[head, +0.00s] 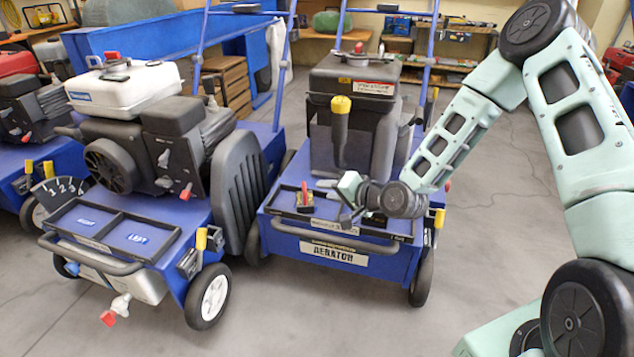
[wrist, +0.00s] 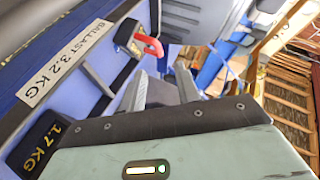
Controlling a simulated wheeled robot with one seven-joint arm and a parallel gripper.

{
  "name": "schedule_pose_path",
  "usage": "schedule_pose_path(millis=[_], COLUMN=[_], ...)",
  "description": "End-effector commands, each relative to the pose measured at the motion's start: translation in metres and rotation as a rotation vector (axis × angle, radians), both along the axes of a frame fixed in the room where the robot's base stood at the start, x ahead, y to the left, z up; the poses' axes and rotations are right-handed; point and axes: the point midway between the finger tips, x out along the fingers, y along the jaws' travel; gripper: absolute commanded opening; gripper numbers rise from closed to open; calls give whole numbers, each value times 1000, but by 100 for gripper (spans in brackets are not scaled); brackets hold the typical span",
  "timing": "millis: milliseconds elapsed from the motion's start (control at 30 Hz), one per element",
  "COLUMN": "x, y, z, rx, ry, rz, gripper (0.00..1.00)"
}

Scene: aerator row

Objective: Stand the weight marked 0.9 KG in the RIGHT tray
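A small black weight with a red handle (head: 305,198) stands upright in the front tray of the middle blue machine; its yellow marking is too small to read. It also shows in the wrist view (wrist: 138,40). My gripper (head: 348,206) is just to its right over the same tray, apart from it. In the wrist view its two fingers (wrist: 160,88) look spread, with no weight seen between them. A black piece marked 1.7 KG (wrist: 40,142) is beside the gripper. The left machine's empty tray (head: 110,243) has two compartments; the picture-left one carries the RIGHT label (head: 87,222), the other LEFT (head: 137,239).
A label reading BALLAST 3.2 KG (wrist: 65,62) is on the middle machine's tray rim. A bar and an AERATOR plate (head: 333,253) are below. A black wheel cover (head: 240,190) stands between the machines. The floor (head: 300,320) in front is clear.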

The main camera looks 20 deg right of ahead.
Motion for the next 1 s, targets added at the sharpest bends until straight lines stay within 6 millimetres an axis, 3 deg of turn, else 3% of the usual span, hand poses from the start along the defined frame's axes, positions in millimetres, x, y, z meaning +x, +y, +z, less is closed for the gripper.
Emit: schedule_pose_path(millis=[267,367,467,700,1000], x=[-25,-32,-47,-124,-258], y=[-10,4,30,88,113], z=[13,16,21,53,122], rx=[-9,-69,-198,-610,-972], ry=[2,28,85,253,415], rz=[9,72,198,574,956], gripper=[32,32,32,32,32])
